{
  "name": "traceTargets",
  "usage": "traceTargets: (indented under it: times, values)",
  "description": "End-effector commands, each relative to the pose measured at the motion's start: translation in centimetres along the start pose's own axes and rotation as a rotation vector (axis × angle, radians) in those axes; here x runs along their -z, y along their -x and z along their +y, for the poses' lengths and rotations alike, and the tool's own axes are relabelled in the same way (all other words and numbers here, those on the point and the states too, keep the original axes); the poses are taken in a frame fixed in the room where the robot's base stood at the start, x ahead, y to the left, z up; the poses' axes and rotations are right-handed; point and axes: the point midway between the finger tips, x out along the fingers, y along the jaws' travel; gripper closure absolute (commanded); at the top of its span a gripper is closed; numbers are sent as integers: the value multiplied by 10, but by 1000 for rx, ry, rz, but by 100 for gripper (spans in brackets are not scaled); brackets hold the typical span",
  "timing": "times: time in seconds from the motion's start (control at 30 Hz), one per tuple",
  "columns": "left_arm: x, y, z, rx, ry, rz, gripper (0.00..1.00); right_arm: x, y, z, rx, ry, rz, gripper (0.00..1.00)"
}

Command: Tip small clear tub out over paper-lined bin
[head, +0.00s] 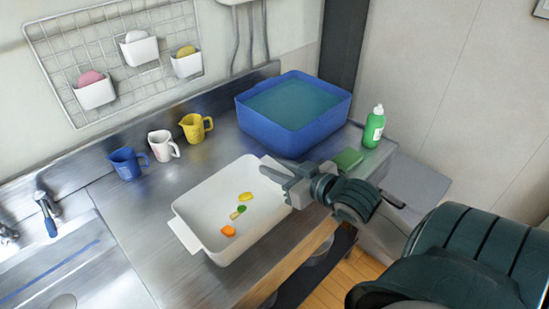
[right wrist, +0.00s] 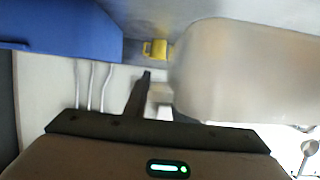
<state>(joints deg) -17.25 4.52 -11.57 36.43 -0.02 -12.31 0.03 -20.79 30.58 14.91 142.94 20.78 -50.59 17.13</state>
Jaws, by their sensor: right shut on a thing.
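A whitish, oblong tub (head: 190,211) with tab handles shows in the middle of the head view, with a few orange, yellow and green food bits (head: 241,209) inside. My right gripper (head: 287,181) is shut on the tub at its far right end, by the tab handle. In the right wrist view, the tub (right wrist: 245,70) fills the upper right as a pale, cloudy shape beside a dark finger. It looks roughly level; I cannot tell whether it touches the counter. No paper-lined bin shows in either view. My left gripper is not in view.
A blue basin of water (head: 290,130) stands behind the tub. Blue (head: 127,164), white (head: 163,146) and yellow (head: 195,127) jugs line the back. A green bottle (head: 374,127) and a green sponge (head: 348,159) are at right. The sink (head: 65,265) is at left.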

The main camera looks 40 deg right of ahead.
Motion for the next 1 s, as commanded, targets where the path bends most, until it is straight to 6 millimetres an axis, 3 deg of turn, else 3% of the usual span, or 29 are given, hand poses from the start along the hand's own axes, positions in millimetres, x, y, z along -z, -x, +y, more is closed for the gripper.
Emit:
traceTargets:
  times: [0.27,0.6,0.77,1.0]
  values:
    - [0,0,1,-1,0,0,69,-17,-33,-62,-30,-21,-9,100]
    - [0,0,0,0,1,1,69,-3,-61,-150,-48,-22,4,100]
    - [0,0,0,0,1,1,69,4,-64,-168,-50,-19,11,100]
    - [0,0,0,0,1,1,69,5,-64,-170,-53,-17,11,100]
